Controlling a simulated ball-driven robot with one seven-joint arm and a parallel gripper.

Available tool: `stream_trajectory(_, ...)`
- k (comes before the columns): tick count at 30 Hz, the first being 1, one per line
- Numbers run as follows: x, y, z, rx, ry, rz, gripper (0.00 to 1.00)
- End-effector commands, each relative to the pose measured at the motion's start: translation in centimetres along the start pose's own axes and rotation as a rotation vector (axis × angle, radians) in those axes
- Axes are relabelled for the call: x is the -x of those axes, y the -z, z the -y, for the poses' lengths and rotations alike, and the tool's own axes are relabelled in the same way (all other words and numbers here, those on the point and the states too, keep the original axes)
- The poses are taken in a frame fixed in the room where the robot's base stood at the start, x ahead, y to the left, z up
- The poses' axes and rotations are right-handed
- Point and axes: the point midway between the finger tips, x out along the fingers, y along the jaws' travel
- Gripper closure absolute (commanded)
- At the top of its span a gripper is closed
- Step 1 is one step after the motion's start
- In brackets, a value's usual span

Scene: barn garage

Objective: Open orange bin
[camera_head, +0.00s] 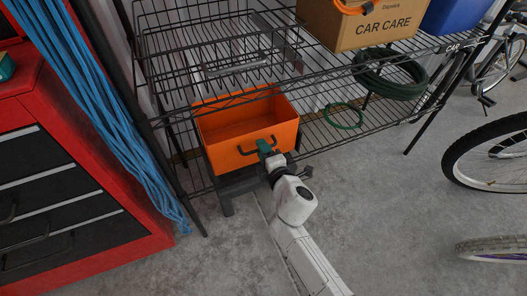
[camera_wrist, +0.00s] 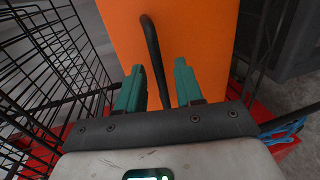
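The orange bin (camera_head: 228,164) sits low in the wire rack on a dark support. Its front part stands out past the rack, and its open top shows an interior that looks empty. A black bar handle (camera_head: 246,152) is on its front face. My gripper (camera_head: 265,147) is at the right part of this handle. In the wrist view the orange face (camera_wrist: 205,30) lies ahead, and the black handle (camera_wrist: 152,48) runs down between my two green fingertips (camera_wrist: 160,80). The fingers are apart, with a visible gap around the handle.
The wire rack (camera_head: 330,75) stands over and around the bin, carrying a CAR CARE box (camera_head: 375,28) and a green hose (camera_head: 398,82). A red drawer cabinet (camera_head: 110,195) and hanging blue cords (camera_head: 100,100) are at left. Bicycle wheels (camera_head: 495,155) are at right. Concrete floor in front is clear.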

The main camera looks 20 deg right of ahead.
Motion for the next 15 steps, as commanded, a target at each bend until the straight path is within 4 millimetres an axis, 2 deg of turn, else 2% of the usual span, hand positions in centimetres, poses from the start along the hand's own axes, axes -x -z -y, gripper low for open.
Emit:
stream_trajectory(1,0.01,0.00,0.01,0.000,0.000,0.000,0.69)
stream_trajectory(11,0.03,0.01,0.02,0.000,0.000,0.000,1.00)
stream_trajectory(15,0.04,0.01,0.03,0.000,0.000,0.000,1.00)
